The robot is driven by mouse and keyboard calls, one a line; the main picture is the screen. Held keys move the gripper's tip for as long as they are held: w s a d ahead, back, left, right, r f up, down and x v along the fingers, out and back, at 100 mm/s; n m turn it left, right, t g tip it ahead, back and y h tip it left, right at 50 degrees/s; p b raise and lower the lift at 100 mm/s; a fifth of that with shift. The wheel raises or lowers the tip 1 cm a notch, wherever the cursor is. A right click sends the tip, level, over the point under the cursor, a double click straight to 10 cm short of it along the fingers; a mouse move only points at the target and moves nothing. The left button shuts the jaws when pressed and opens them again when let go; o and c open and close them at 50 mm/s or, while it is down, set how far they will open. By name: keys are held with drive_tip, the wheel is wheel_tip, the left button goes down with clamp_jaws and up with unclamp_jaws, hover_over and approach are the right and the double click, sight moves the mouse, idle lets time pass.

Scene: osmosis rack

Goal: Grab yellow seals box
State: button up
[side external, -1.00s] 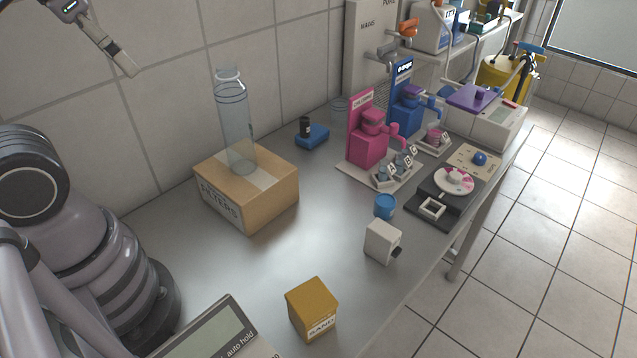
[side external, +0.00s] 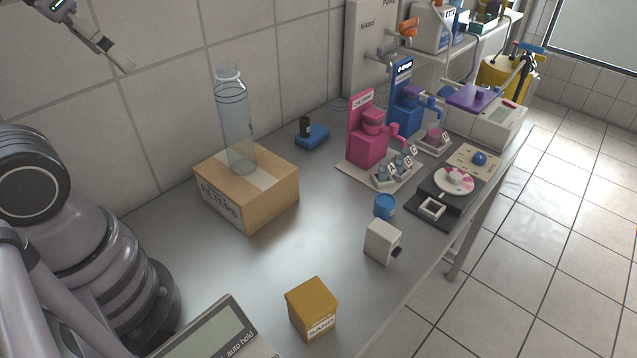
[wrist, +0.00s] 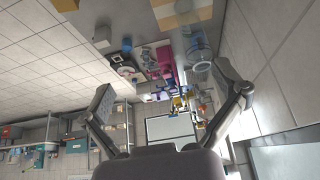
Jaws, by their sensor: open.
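A small yellow box (side external: 312,303) sits on the near part of the grey bench in the side view. Its white label seems to read "SAND"; I see no label reading "seals". A yellow patch at the top edge of the wrist view (wrist: 66,5) looks like this same box, cut off by the frame. My gripper (side external: 122,62) is high at the upper left of the side view, in front of the tiled wall, far from the yellow box. In the wrist view its two fingers (wrist: 163,80) are spread wide with nothing between them.
A cardboard filters box (side external: 222,212) with a clear cylinder (side external: 237,130) on it stands mid-bench. A white block (side external: 381,243), blue cup (side external: 385,206), and pink (side external: 367,147) and blue stands are to the right. A display (side external: 225,330) is left of the yellow box.

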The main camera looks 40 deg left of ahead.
sight(322, 325)
idle(0.3)
drive_tip(key=w+d+f+n+g+h, duration=0.3)
drive_tip(key=w+d+f+g+h, duration=0.15)
drive_tip(key=d+f, duration=0.3)
drive_tip(key=w+d+f+n+g+h, duration=0.35)
drive_tip(key=d+f+g, duration=0.25)
drive_tip(key=f, duration=0.3)
drive_tip(key=d+f+n+h, duration=0.1)
drive_tip(key=f+n, duration=0.2)
drive_tip(key=f, duration=0.3)
drive_tip(key=d+f+n+t+h, duration=0.1)
drive_tip(key=d+f+n+h, duration=0.1)
drive_tip(key=f, duration=0.4)
drive_tip(key=w+d+f+n+t+h, duration=0.1)
drive_tip(key=f+n+h, duration=0.1)
drive_tip(key=f+n, duration=0.2)
drive_tip(key=shift+w+d+f, duration=0.1)
drive_tip(key=shift+d+f, duration=0.1)
drive_tip(key=shift+f, duration=0.55)
drive_tip(key=shift+d+f, duration=0.2)
drive_tip(key=shift+f, duration=0.55)
drive_tip(key=x, duration=0.7)
drive_tip(key=shift+d+r, duration=0.2)
drive_tip(key=shift+d, duration=0.15)
drive_tip(key=c, duration=1.3)
